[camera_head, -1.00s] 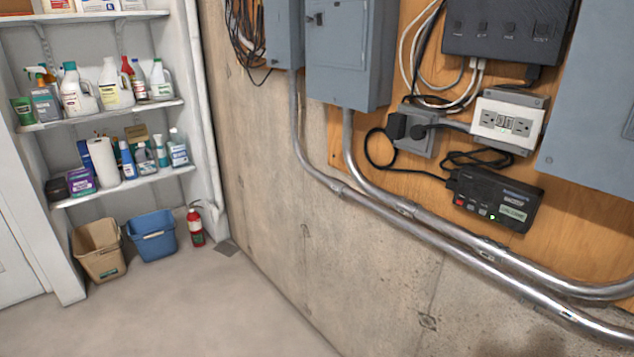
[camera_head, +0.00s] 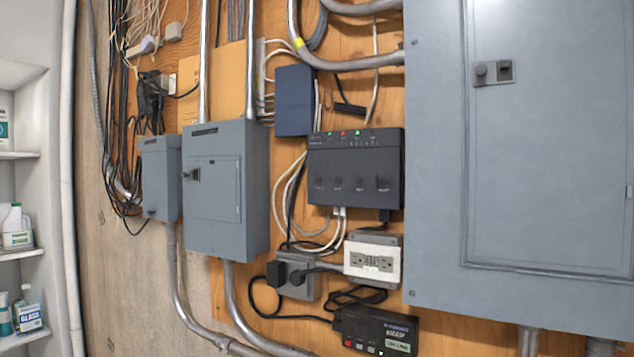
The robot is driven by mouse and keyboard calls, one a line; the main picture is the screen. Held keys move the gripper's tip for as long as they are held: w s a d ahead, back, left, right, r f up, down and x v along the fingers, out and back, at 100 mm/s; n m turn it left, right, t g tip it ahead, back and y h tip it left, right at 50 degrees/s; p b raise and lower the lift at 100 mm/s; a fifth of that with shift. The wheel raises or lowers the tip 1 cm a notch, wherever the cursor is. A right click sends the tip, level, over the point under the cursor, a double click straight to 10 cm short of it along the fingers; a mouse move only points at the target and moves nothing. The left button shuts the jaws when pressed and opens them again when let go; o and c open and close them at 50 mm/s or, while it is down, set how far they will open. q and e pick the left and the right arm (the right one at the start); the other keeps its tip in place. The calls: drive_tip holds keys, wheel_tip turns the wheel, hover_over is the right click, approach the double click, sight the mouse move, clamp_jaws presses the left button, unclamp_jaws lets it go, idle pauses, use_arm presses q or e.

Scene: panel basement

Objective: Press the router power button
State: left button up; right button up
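A dark box that looks like the router (camera_head: 355,168) is mounted on the wooden panel, left of the large grey cabinet. Small green and red lights show along its top edge, and several dark round marks lie along its lower front. I cannot tell which part is its power button. Pale cables and a dark plug hang from its underside. Neither of my grippers is in view.
A large grey cabinet (camera_head: 540,150) fills the right side. Smaller grey electrical boxes (camera_head: 226,190) stand left of the router. An outlet (camera_head: 373,260) and a black box with a lit label (camera_head: 375,330) sit below. Shelves (camera_head: 20,253) are at far left.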

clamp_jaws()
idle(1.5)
